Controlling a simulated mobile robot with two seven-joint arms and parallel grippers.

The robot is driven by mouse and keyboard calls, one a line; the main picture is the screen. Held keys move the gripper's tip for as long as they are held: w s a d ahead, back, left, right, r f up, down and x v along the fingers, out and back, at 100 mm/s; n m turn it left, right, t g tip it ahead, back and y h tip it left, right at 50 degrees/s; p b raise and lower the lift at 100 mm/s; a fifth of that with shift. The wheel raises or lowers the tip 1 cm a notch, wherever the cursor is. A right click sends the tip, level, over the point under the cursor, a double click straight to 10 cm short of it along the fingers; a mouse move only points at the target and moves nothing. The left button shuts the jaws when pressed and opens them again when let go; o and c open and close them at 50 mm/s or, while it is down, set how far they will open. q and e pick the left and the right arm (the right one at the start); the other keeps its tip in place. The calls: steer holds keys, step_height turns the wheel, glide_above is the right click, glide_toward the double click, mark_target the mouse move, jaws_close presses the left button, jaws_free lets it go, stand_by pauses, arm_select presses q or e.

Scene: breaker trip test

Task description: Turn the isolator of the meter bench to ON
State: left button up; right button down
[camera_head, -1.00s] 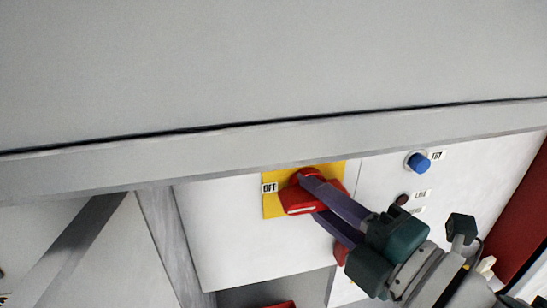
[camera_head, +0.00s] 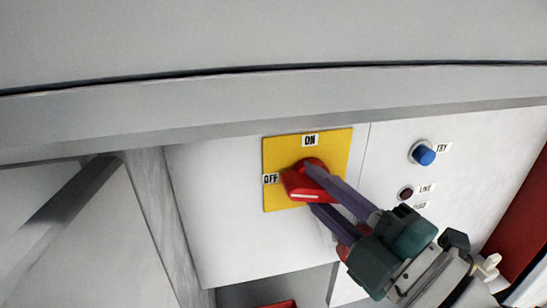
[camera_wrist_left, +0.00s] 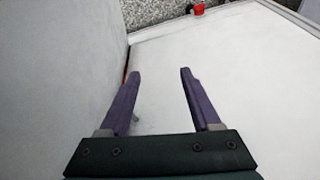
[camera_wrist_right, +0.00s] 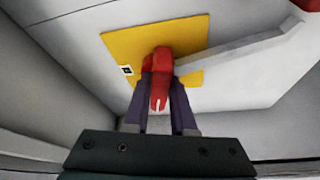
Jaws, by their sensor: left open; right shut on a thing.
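The isolator is a red handle (camera_head: 303,184) on a yellow plate (camera_head: 278,202), with an ON label (camera_head: 310,140) above it and an OFF label (camera_head: 271,179) at its left. My right gripper (camera_head: 314,189) is shut on the red handle, one finger on each side. In the right wrist view the handle (camera_wrist_right: 159,75) stands between the fingers and hides part of the plate (camera_wrist_right: 125,45). The exact angle of the handle is hard to tell. My left gripper (camera_wrist_left: 160,74) is open and empty in the left wrist view; it is not in the head view.
A blue button (camera_head: 424,155) labelled TRY and a dark LIVE lamp (camera_head: 405,193) are on the white panel right of the isolator. A grey ledge (camera_head: 210,127) runs above the panel. A small red thing (camera_wrist_left: 199,8) lies far off in the left wrist view.

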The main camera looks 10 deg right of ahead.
steer(key=m, duration=0.2)
steer(key=m+t+b, duration=0.1)
steer(key=m, duration=0.1)
steer(key=shift+f+t, duration=0.1)
steer(key=shift+t, duration=0.2)
steer(key=m+h, duration=0.1)
steer(key=m, duration=0.1)
steer(key=m+t+b, duration=0.1)
steer(key=m, duration=0.1)
steer(key=shift+m+t+h+b, duration=0.3)
steer(key=shift+h, duration=0.1)
steer(key=m+h, duration=0.1)
steer(key=m, duration=0.1)
steer(key=m+t+h, duration=0.1)
steer(key=m, duration=0.2)
steer(key=shift+a+h+b, duration=0.1)
steer(key=shift+h+b, duration=0.2)
steer(key=m+h, duration=0.1)
steer(key=m, duration=0.3)
steer(key=shift+t+h, duration=0.3)
steer(key=shift+h, duration=0.1)
steer(key=shift+m, duration=0.5)
steer(key=shift+m+h, duration=0.4)
steer(key=shift+m, duration=0.1)
steer(key=c, duration=0.7)
jaws_free()
steer(key=shift+c, duration=0.2)
